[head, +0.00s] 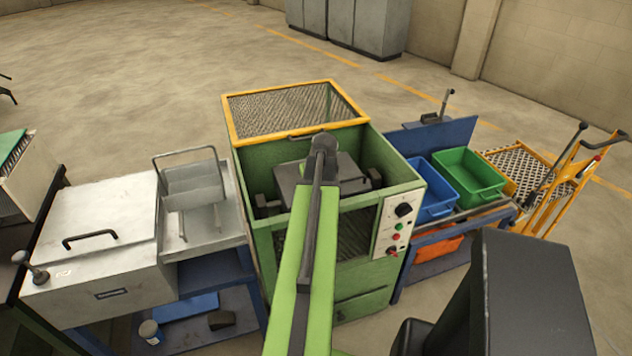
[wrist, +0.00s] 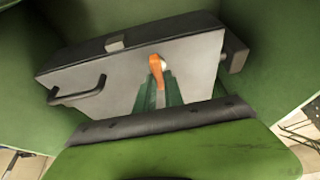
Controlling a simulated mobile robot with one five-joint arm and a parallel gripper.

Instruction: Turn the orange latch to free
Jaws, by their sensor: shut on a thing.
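The orange latch (wrist: 156,63) is on the front face of a grey box (wrist: 120,75) in the wrist view. Its rounded end shows at the top, and its narrow part runs down, slightly tilted, between my fingertips. My gripper (wrist: 160,87) has its two green fingers on either side of that narrow part and is shut on it. In the head view the grey box (head: 346,178) sits inside the green machine (head: 268,235). My own arm hides the latch and the gripper there.
The box has a black handle (wrist: 78,92) at left. Green machine walls stand close around it. The yellow mesh guard (head: 295,112) is at the machine's top. A control panel (head: 398,222) is on its front right. Blue (head: 432,208) and green bins (head: 470,188) stand to the right.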

